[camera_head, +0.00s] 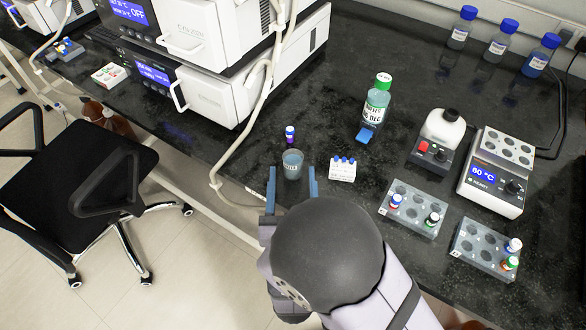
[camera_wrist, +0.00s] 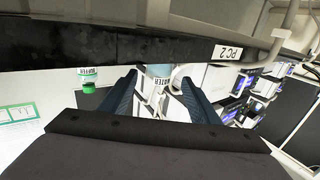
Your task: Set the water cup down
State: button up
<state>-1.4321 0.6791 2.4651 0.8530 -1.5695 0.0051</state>
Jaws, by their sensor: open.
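The water cup (camera_head: 292,164) is a small clear cup with bluish liquid and a dark label. It looks upright at the bench's front edge; the head view does not clearly show its base. My gripper (camera_head: 292,172) is open, with one blue finger on each side of the cup and a visible gap at both sides.
A white tube rack (camera_head: 342,169) is close on the right. A green-capped bottle (camera_head: 376,102), tube blocks (camera_head: 412,207) and a heater (camera_head: 497,172) stand farther right. Dark bench between them is clear.

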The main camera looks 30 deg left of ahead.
aim_at(293, 154)
jog(key=shift+w+a+f+b, duration=0.25)
jog(key=shift+w+f+b, duration=0.1)
jog(key=shift+w, duration=0.3)
jog(key=shift+w+a+r, duration=0.25)
jog(key=shift+w+a, duration=0.15)
jog(key=shift+w, duration=0.2)
jog(key=shift+p+x, duration=0.6)
jog(key=shift+x, duration=2.6)
jog(key=shift+c, duration=0.6)
jog(key=c, duration=1.1)
jog(key=shift+c, duration=0.2)
jog(key=shift+s+r, duration=0.1)
